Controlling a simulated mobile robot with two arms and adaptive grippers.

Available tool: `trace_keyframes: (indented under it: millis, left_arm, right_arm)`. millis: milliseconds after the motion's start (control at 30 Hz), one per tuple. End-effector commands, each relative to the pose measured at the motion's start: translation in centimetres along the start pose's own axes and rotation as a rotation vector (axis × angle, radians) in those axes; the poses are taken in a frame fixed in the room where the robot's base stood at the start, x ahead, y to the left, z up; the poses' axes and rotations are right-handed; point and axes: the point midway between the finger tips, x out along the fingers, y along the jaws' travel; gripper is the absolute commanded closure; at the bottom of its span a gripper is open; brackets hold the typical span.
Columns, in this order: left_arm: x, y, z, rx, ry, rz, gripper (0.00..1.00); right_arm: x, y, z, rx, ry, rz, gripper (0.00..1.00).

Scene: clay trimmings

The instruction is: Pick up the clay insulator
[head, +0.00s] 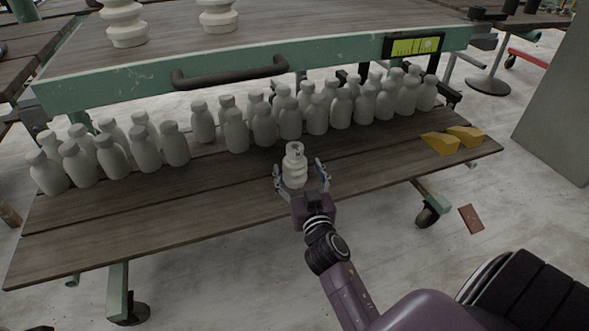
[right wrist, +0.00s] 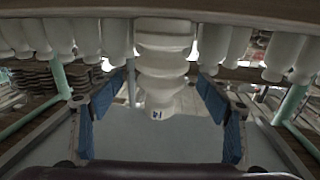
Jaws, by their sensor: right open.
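The clay insulator (head: 294,167) is a cream-white, ribbed piece with a narrow top. It stands upright on the lower wooden shelf (head: 130,215) of the cart, in front of the bottle rows. My right gripper (head: 300,175) is open, with one finger on each side of the insulator. In the right wrist view the picture looks upside down, and the insulator (right wrist: 163,62) shows between the blue-padded fingers of the gripper (right wrist: 160,92). A gap shows on both sides of it there. A small dark mark is on its top. My left gripper is not in view.
Several pale bottle-shaped pieces (head: 236,132) stand in rows behind the insulator. Two yellow wedges (head: 440,143) lie at the shelf's right end. The green-framed upper deck (head: 120,85), with a dark handle (head: 230,72), overhangs the back. The shelf front left is clear.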

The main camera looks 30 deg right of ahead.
Motion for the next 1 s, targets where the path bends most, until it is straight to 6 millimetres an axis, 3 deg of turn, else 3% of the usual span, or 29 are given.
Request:
trace_keyframes:
  millis: [200,467,1000]
  left_arm:
    - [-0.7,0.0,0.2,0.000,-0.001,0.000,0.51]
    - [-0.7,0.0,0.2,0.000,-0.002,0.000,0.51]
    - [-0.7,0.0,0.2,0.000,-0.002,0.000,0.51]
  right_arm:
    - [2.7,-0.2,0.0,-0.002,0.001,0.000,0.29]
    - [2.9,-0.2,0.1,0.000,-0.002,0.000,0.29]
    - [2.9,-0.2,0.1,0.000,-0.001,0.000,0.88]
